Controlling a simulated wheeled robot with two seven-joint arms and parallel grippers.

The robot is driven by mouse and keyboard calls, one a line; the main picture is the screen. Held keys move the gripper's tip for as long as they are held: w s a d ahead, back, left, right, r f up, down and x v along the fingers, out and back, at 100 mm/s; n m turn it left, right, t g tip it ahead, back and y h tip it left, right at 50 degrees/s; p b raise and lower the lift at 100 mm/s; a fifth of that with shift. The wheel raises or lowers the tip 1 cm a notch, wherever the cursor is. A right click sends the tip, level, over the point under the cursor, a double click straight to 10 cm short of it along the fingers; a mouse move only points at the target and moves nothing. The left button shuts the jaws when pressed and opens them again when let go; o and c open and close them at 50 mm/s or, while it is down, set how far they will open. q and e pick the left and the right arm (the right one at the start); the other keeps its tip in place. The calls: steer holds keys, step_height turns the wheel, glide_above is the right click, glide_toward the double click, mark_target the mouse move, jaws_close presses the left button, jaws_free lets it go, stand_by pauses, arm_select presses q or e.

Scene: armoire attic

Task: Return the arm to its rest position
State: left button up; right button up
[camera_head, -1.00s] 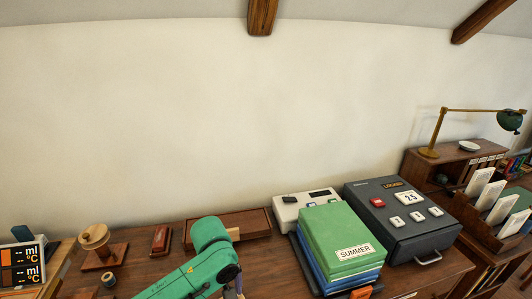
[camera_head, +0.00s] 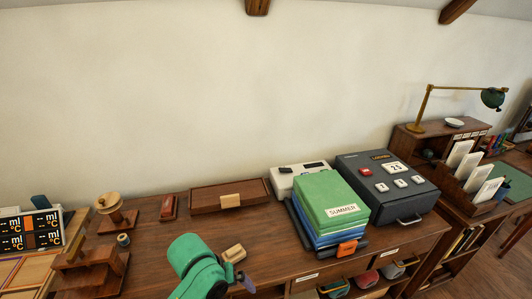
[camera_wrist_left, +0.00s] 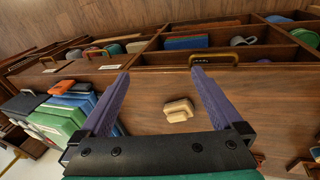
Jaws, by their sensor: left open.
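My green left arm (camera_head: 198,262) comes in at the bottom of the head view, over the wooden desk top. Its left gripper (camera_head: 244,283) shows there only as a bit of purple finger, partly hidden by the arm. In the left wrist view the left gripper (camera_wrist_left: 160,76) has its two purple fingers spread wide, with nothing between the tips. A small light wooden block (camera_wrist_left: 178,110) lies on the desk below and between the fingers, apart from them. This block also shows in the head view (camera_head: 234,253), just right of the arm. My right gripper is not in view.
Green and blue folders marked SUMMER (camera_head: 335,197) are stacked beside a dark locked box (camera_head: 385,188). A wooden tray (camera_head: 207,200) lies at the back. A wooden spool stand (camera_head: 110,215) is left.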

arm_select(q)
steer(key=s+a+f+m+t+y, duration=0.1)
steer(key=s+a+m, duration=0.1)
steer(key=s+a, duration=0.4)
steer(key=s+a+f+m+t+y, duration=0.15)
steer(key=s+a, duration=0.25)
steer(key=a, duration=0.5)
step_height(320, 180, down, 25)
steer(key=s+g, duration=0.2)
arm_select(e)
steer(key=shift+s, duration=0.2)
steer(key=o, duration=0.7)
arm_select(q)
steer(key=s+a+f+g, duration=0.1)
steer(key=s+a+f, duration=0.1)
steer(key=s+f, duration=1.1)
steer(key=s+m, duration=0.1)
steer(key=s, duration=0.2)
steer(key=shift+s+a, duration=0.25)
steer(key=shift+a, duration=0.1)
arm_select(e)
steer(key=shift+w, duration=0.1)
